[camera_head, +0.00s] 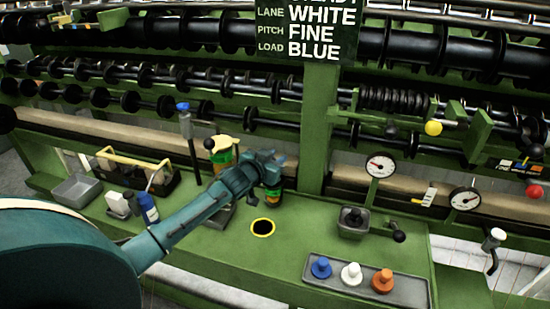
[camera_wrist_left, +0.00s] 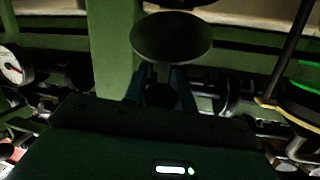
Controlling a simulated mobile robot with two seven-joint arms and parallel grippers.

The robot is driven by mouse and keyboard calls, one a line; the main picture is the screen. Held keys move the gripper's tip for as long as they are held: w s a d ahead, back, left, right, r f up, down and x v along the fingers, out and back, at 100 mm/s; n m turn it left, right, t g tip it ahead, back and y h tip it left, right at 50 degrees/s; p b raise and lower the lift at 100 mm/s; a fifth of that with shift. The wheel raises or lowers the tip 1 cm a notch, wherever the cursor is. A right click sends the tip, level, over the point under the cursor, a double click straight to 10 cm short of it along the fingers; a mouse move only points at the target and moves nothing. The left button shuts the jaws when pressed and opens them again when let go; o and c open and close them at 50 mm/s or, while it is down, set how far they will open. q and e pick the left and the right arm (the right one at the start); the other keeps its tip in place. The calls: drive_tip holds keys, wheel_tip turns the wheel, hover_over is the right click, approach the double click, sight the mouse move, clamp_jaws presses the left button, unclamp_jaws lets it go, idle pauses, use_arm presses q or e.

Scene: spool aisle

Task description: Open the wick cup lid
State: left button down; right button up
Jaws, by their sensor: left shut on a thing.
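My left gripper (camera_head: 268,168) reaches in from the left, above the back of the green bench. Just below it stands a small dark cup with a green and orange band (camera_head: 275,194), which looks like the wick cup; the gripper hides its top. In the left wrist view, the fingers (camera_wrist_left: 161,98) are shut on a narrow dark tab or stem. A dark round disc (camera_wrist_left: 172,37), apparently the lid, joins that stem just beyond the fingertips. I cannot tell how far the lid is tilted from the cup. My right gripper is not in view.
A yellow-rimmed hole (camera_head: 262,227) is in the bench in front. A grey tray (camera_head: 345,286) holds blue, white and orange knobs at the right front. A tall post (camera_head: 190,135) and a yellow-handled carrier (camera_head: 135,162) stand left. A green upright (camera_head: 318,130) rises behind the gripper.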

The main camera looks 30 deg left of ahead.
use_arm(q)
drive_tip(key=shift+a, duration=0.15)
idle(0.3)
drive_tip(key=c, duration=1.1)
unclamp_jaws()
drive_tip(key=shift+f, duration=0.1)
drive_tip(key=shift+c, duration=0.2)
drive_tip(key=v, duration=1.3)
